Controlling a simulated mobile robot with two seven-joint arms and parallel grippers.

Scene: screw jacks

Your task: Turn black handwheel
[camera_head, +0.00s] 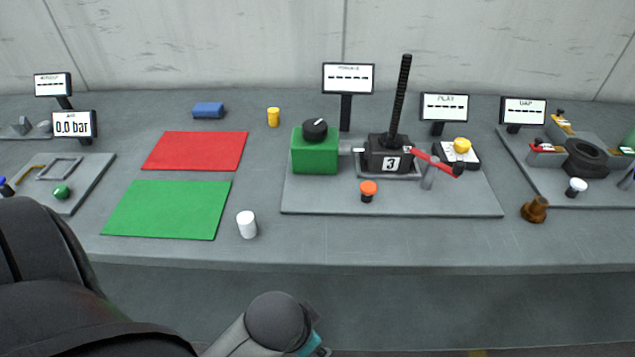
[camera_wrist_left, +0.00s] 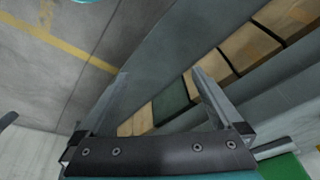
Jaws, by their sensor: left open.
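A black round knob (camera_head: 315,129), which looks like the black handwheel, sits on top of a green box (camera_head: 315,156) on a grey base plate (camera_head: 320,204). A black jack block marked 3 (camera_head: 388,158), with an upright black threaded rod (camera_head: 400,100), stands to its right. A red lever (camera_head: 438,163) reaches right from the block. My left gripper (camera_wrist_left: 162,84) is open and empty in the left wrist view, with no knob between its fingers. In the head view my left arm is low at the bottom left, below the table edge, and its fingers are hidden. My right gripper is out of view.
A white cylinder (camera_head: 247,224) and a brown piece (camera_head: 535,209) stand near the table's front edge. Red (camera_head: 196,150) and green (camera_head: 167,209) mats lie left of the plate. Displays stand at the back. The wrist view shows wooden blocks (camera_wrist_left: 250,48) and a floor line.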

